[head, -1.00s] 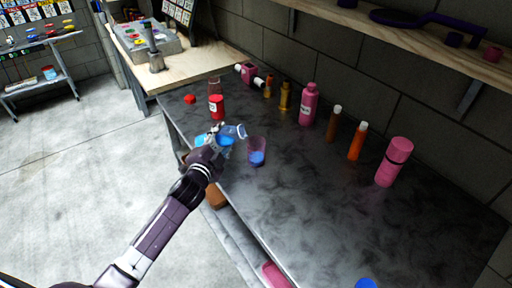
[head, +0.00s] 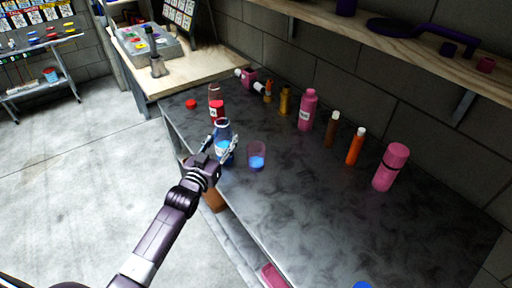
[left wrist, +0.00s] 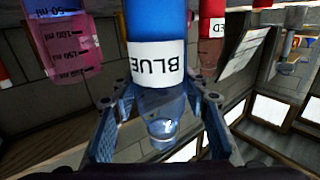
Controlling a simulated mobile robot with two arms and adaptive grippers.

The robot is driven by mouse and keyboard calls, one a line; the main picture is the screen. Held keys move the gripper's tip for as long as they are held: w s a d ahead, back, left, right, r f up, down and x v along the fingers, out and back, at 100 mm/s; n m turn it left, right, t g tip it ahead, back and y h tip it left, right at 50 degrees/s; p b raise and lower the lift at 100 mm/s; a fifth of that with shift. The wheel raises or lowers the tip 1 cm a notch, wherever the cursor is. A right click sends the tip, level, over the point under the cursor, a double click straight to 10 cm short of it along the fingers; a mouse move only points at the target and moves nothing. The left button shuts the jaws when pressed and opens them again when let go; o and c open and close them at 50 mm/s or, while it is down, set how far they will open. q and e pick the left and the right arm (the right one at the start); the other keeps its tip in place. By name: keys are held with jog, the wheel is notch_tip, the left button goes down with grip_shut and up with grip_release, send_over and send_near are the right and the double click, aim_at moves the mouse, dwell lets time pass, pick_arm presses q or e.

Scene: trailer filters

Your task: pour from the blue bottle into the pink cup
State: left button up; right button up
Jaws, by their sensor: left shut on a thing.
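The blue bottle (head: 223,133) is clear with blue liquid in its lower part and stands about upright. My left gripper (head: 220,147) is shut on it, one finger on each side. In the left wrist view the bottle (left wrist: 158,60) appears upside down between the fingers (left wrist: 160,115), with its "BLUE" label inverted. The pink cup (head: 258,149) is see-through, stands upright on the dark table just right of the bottle, and holds some blue liquid. Its marked side shows in the left wrist view (left wrist: 68,45). Whether the bottle's base touches the table is unclear. My right gripper is out of view.
A red bottle (head: 216,108) stands close behind the blue one, with a red cap (head: 190,104) beside it. Several pink, orange and brown bottles line the wall side. A blue cap (head: 363,285) lies at the front. The dark table's (head: 300,210) middle is clear.

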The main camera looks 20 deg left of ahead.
aim_at(219, 131)
pick_arm(q)
jog(key=shift+r+p, duration=2.45)
jog(key=shift+r, duration=0.2)
jog(key=shift+f, duration=0.1)
